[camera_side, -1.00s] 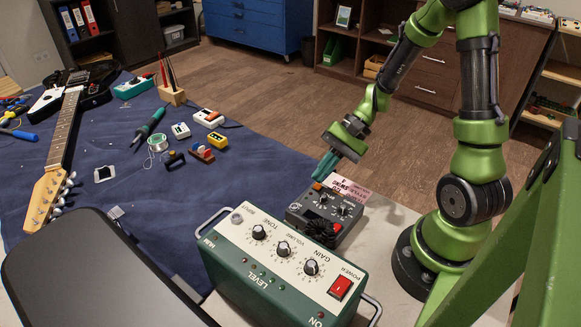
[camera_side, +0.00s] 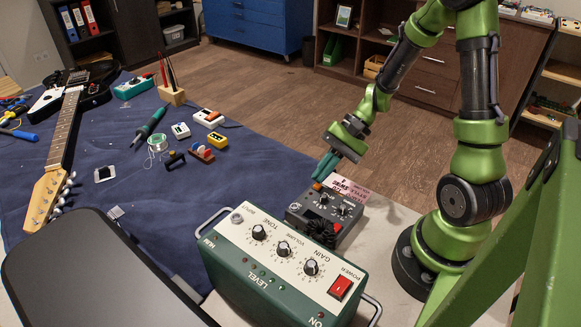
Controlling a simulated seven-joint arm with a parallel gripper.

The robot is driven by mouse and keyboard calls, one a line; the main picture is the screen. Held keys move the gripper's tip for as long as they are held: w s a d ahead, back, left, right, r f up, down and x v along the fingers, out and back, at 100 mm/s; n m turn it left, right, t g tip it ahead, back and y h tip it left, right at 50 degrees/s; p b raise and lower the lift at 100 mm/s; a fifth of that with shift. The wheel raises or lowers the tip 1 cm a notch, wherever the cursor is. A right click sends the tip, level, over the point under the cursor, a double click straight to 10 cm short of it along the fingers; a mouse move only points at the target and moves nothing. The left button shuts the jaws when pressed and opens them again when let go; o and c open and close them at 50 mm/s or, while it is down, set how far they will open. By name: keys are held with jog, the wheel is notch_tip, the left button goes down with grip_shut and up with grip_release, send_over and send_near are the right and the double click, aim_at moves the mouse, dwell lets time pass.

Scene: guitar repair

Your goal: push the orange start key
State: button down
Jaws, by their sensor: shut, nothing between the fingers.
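The orange start key (camera_side: 317,187) is a small key at the back left corner of a dark grey control box (camera_side: 296,209) with knobs. The box stands on the pale table top behind the green amplifier. My gripper (camera_side: 321,178) has teal fingers that are shut and point down at the key. The fingertips are right at or just above the key. I cannot tell whether they touch it or whether it is pressed down.
The green amplifier (camera_side: 262,283) with knobs and a red power switch stands in front of the box. A pink card (camera_side: 350,188) is behind the box. A guitar (camera_side: 62,140), a soldering iron (camera_side: 150,124) and small parts lie on the blue mat (camera_side: 250,165) to the left.

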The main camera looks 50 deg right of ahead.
aim_at(321, 187)
jog(key=shift+f, duration=0.1)
jog(key=shift+f, duration=0.3)
jog(key=shift+f, duration=0.25)
dwell(0.3)
jog(key=shift+r, duration=0.7)
notch_tip(321, 187, up, 6)
dwell(0.5)
